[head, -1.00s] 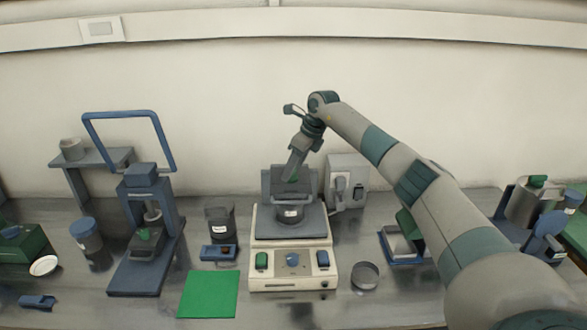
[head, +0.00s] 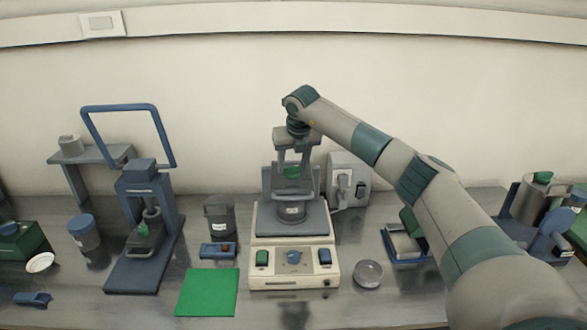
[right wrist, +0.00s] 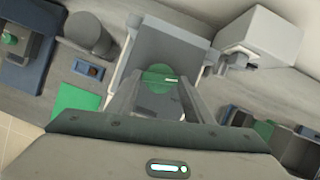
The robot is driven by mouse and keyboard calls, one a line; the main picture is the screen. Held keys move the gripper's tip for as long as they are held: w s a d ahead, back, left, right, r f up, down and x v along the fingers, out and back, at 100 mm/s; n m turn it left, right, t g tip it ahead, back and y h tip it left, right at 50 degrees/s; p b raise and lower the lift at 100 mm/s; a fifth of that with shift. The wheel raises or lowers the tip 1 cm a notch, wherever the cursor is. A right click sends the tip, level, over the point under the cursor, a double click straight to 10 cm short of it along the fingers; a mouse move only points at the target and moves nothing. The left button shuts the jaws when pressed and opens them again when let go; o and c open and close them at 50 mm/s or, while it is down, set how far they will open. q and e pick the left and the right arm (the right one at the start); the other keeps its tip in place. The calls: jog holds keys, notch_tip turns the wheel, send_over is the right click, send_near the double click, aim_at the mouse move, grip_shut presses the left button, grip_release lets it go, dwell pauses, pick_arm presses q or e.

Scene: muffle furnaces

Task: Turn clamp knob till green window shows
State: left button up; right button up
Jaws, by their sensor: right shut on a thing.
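The green clamp knob (head: 291,172) sits at the top of the clamp frame on the cream and grey machine (head: 259,218). My right gripper (head: 293,170) points down from above, with a finger on each side of the knob, shut on it. In the right wrist view the knob (right wrist: 156,76) is a round green disc with a small pale mark, between the two grey fingers (right wrist: 155,95). I cannot make out a green window. My left gripper is out of view.
The machine's front panel has a green switch (head: 262,258), a dial (head: 294,257) and a blue switch (head: 325,257). A pale box (head: 347,177) stands close behind on the right.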

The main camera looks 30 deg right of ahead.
jog(key=shift+w+a+m+g+h+b, duration=0.1)
jog(key=shift+m+g+h+b, duration=0.35)
jog(key=shift+m, duration=1.05)
jog(key=o, duration=1.1)
jog(key=shift+c, duration=0.2)
jog(key=shift+r, duration=0.1)
